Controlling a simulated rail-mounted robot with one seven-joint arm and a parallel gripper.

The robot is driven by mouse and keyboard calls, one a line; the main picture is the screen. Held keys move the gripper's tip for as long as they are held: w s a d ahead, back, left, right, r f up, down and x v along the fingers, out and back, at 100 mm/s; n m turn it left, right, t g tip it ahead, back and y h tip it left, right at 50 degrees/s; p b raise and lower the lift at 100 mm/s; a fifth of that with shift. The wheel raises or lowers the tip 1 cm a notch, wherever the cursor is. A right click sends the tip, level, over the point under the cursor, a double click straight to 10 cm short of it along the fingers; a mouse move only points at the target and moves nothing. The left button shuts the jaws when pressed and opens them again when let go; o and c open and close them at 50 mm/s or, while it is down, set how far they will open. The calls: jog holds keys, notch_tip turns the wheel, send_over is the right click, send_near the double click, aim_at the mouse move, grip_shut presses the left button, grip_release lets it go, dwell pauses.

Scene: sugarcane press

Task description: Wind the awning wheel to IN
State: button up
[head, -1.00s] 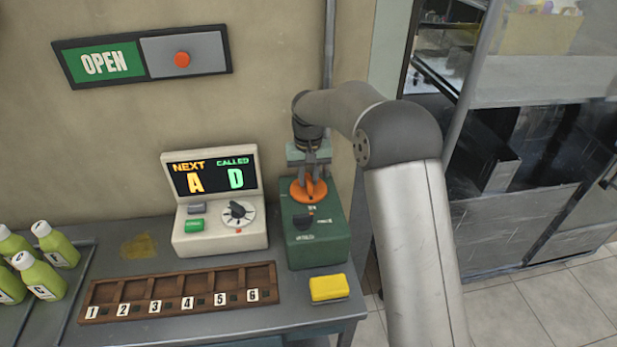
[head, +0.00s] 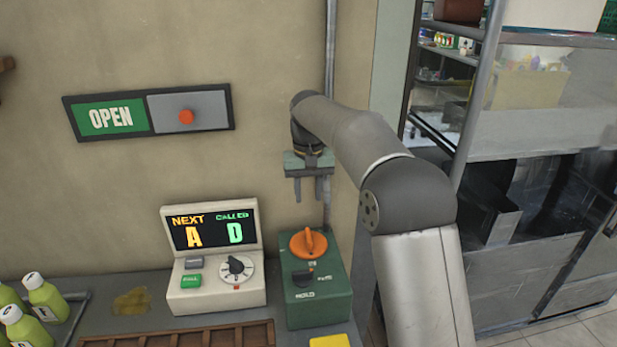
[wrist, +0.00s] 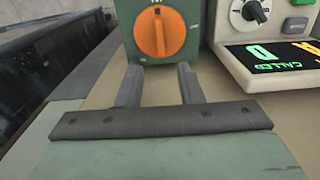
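An orange round knob with a raised grip bar (head: 308,243) sits on top of a green box (head: 318,300) on the counter. It is the only wheel-like control I see near my gripper; I cannot tell whether it is the awning wheel. The lettering near it is too small to read surely.
A white display unit (head: 214,262) with a dial stands close left of the green box. A wooden tray (head: 185,338), a yellow block (head: 330,341) and green bottles (head: 45,298) are along the front. An OPEN sign (head: 112,118) hangs on the wall. A shelf (head: 530,135) stands at right.

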jog(key=shift+r, duration=2.25)
jog(key=s+d+f, duration=0.4)
jog(key=s+d, duration=0.1)
jog(key=s, duration=0.7)
jog(key=s+d+f+m, duration=0.1)
jog(key=s+d+f, duration=0.3)
jog(key=s, duration=0.8)
jog(key=s+d+f+m, duration=0.1)
jog(key=s+d+f, duration=0.3)
jog(key=s+d, duration=0.4)
jog(key=s, duration=0.4)
jog(key=shift+s, duration=0.2)
jog(key=shift+d, duration=0.1)
